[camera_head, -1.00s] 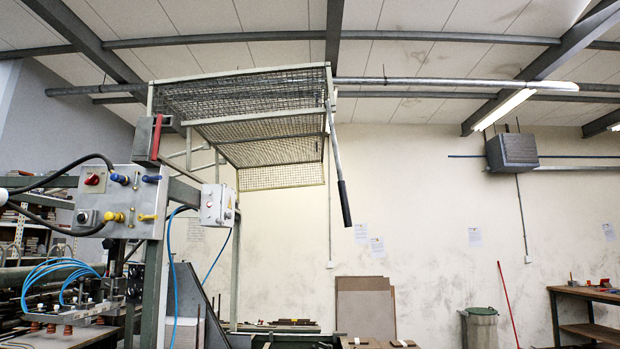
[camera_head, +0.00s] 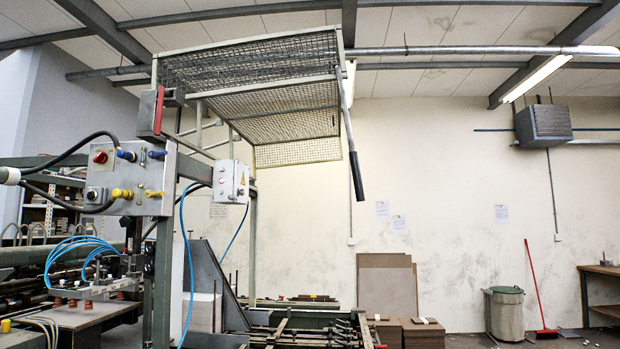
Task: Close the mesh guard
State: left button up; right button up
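The mesh guard (camera_head: 285,118) is a wire-mesh cage in a pale metal frame, raised high above the feeder machine at upper centre-left. Its handle bar (camera_head: 346,110) hangs down from the guard's right side and ends in a black grip (camera_head: 356,176). The guard stands open, with the feeder bed (camera_head: 300,325) uncovered below it. Neither of my grippers shows in the head view.
A control panel (camera_head: 128,180) with knobs and cables and a grey electrical box (camera_head: 231,181) are on the machine's left side. Board stacks (camera_head: 423,335), a bin (camera_head: 506,312), a red broom (camera_head: 537,285) and a workbench (camera_head: 603,270) stand to the right.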

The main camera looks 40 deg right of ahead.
aim_at(340, 75)
jog(key=l+u, duration=0.25)
jog(key=l, duration=0.2)
jog(key=l+u, duration=0.45)
jog(key=l, duration=0.35)
jog(key=k+l+u, duration=0.1)
jog(key=l, duration=0.4)
jog(key=k+l, duration=0.1)
jog(key=l, duration=0.35)
jog(key=k+l, duration=0.1)
jog(key=l, duration=0.35)
jog(key=l+u, duration=0.1)
jog(key=l, duration=0.4)
jog(key=k+l, duration=0.15)
jog(key=l, duration=0.3)
jog(key=k+l, duration=0.1)
jog(key=l, duration=0.35)
jog(key=k+l+u, duration=0.1)
jog(key=l, duration=0.35)
jog(key=i+j, duration=0.3)
jog(key=j, duration=0.1)
